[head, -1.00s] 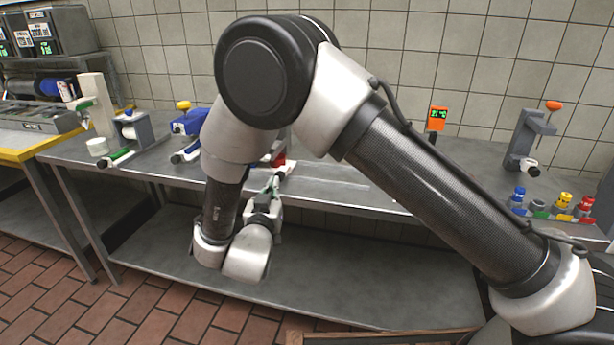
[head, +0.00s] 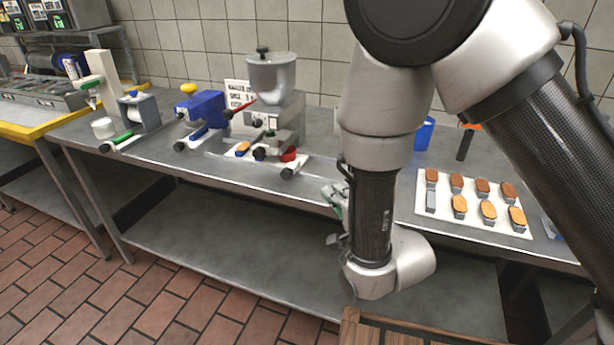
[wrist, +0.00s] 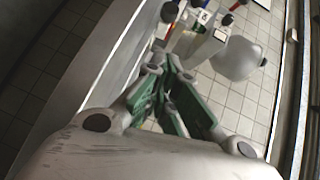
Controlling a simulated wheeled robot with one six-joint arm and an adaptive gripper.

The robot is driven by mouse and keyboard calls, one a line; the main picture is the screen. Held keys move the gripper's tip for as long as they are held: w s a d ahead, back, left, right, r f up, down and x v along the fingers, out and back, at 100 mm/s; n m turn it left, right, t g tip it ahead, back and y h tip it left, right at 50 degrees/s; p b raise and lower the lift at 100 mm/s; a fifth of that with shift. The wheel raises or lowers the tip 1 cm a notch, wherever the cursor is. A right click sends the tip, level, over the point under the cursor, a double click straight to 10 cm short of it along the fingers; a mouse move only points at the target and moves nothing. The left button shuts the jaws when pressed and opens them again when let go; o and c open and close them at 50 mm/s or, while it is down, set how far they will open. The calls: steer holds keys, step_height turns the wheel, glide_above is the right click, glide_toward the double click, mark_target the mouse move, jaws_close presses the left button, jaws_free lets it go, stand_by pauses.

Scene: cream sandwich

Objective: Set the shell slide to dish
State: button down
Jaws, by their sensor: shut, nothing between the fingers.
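Several bench machines have sliding handles; I cannot tell which is the shell slide. The hopper machine (head: 272,80) has a red-knobbed slide (head: 290,163) at its front, and a small brown-topped piece (head: 243,148) lies beside it. The blue machine (head: 203,110) has a white slide (head: 203,138). The grey machine at left has a green-handled slide (head: 117,143). No thing is clearly marked as the dish; a white round tub (head: 103,128) stands at the left. My gripper (wrist: 172,78) is shut and empty, its green fingers together, by the bench front edge in the head view.
A white board (head: 480,228) with several brown-topped pieces lies on the bench at right. A blue cup (head: 424,134) stands behind my arm. A wooden box edge (head: 400,332) is at the bottom.

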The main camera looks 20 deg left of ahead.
mark_target(286, 173)
steer(key=x, duration=0.8)
steer(key=shift+w+a, duration=0.25)
steer(key=shift+w, duration=0.05)
steer(key=a, duration=0.2)
steer(key=shift+a+f, duration=0.3)
steer(key=shift+a, duration=0.05)
steer(key=shift+w+a+f, duration=0.1)
steer(key=shift+a+f, duration=0.05)
steer(key=shift+a, duration=0.5)
steer(key=shift+a, duration=0.15)
steer(key=a, duration=0.5)
steer(key=shift+w, duration=0.15)
